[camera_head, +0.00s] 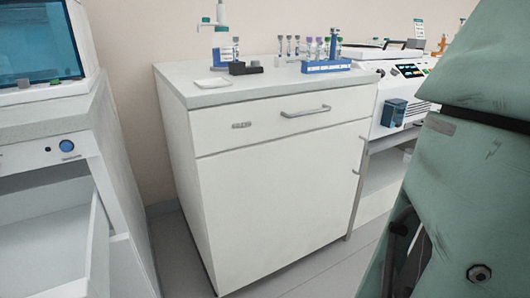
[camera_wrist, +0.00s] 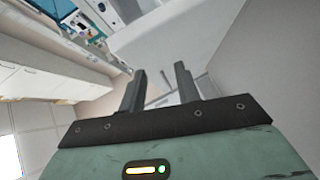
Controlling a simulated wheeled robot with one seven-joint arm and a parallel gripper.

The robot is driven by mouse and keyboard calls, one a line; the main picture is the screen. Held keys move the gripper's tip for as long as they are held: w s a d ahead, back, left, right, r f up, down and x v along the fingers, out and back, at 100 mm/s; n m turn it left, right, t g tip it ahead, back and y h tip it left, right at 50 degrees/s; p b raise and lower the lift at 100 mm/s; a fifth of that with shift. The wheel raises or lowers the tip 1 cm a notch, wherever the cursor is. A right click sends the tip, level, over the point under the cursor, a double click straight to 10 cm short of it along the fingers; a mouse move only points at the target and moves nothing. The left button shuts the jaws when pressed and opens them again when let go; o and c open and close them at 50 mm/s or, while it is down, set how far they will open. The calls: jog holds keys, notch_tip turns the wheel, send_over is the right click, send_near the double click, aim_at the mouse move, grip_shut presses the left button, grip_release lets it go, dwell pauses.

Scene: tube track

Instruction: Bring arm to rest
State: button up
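In the wrist view my gripper (camera_wrist: 160,72) shows two dark fingers set apart, with nothing between them. It is in the air, and its green housing fills the bottom of that view. In the head view my green arm covers the right side, close to the camera, and the gripper fingers do not show there. The task names no object.
A white cabinet (camera_head: 275,200) stands ahead, with a blue tube rack (camera_head: 326,67), a dark block (camera_head: 245,68) and a white dish (camera_head: 212,83) on top. A bench (camera_head: 50,140) is at left, a white machine (camera_head: 408,76) at right. Floor shows between.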

jog(key=w+d+f+m+h, duration=0.4)
jog(key=w+d+m+h, duration=0.4)
jog(key=w+d+m, duration=0.25)
jog(key=s+d+r+m+g+h, duration=0.2)
jog(key=d+m+g+h, duration=0.35)
jog(key=d+m, duration=1.05)
notch_tip(320, 180, up, 29)
jog(key=d+n+t+h+p, duration=0.1)
jog(key=d+n+p, duration=0.1)
jog(key=p, duration=2.6)
jog(key=shift+s+d+n+t+p, duration=0.2)
jog(key=shift+d+n+t+p, duration=0.15)
jog(key=shift+n, duration=0.4)
jog(key=shift+a+f, duration=0.1)
jog(key=shift+a, duration=0.05)
